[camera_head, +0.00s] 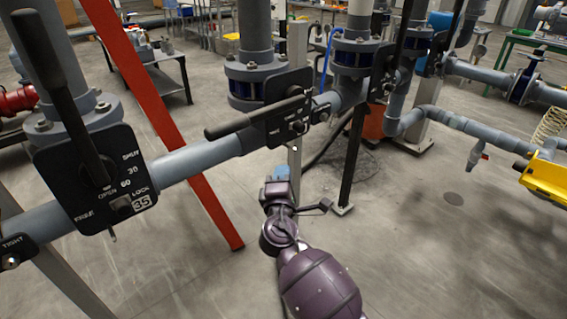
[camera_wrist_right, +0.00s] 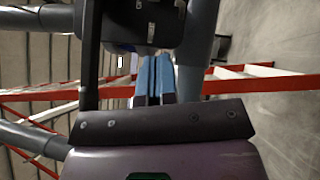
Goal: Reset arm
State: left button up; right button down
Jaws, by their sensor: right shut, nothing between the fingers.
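My right arm, dark purple, rises from the bottom middle of the head view. Its gripper (camera_head: 282,172) points away from me, below the middle valve. Its blue fingers also show in the right wrist view (camera_wrist_right: 152,78), side by side and shut, with nothing seen between them. They look apart from the pipe and valves, though depth is hard to judge. My left gripper is in neither view.
A grey pipe (camera_head: 200,157) crosses ahead. The left valve plate (camera_head: 95,180) has a raised black lever; the middle valve lever (camera_head: 250,118) points left. A red post (camera_head: 160,115) slants behind the pipe. A yellow part (camera_head: 545,178) stands right. Floor at lower right is clear.

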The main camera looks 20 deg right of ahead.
jog(key=shift+s+a+f, duration=0.1)
jog(key=shift+s+a, duration=0.05)
jog(key=shift+s, duration=0.2)
jog(key=s+d+f+m+g+y, duration=0.3)
jog(key=s+f+m, duration=0.4)
jog(key=s+f, duration=0.5)
jog(key=s+d+f+m+g+y, duration=0.4)
jog(key=s+f+m, duration=0.3)
jog(key=s, duration=1.1)
notch_tip(320, 180, down, 5)
jog(key=shift+s+d+r+y, duration=0.15)
jog(key=shift+s+d+y, duration=0.1)
jog(key=shift+y, duration=0.25)
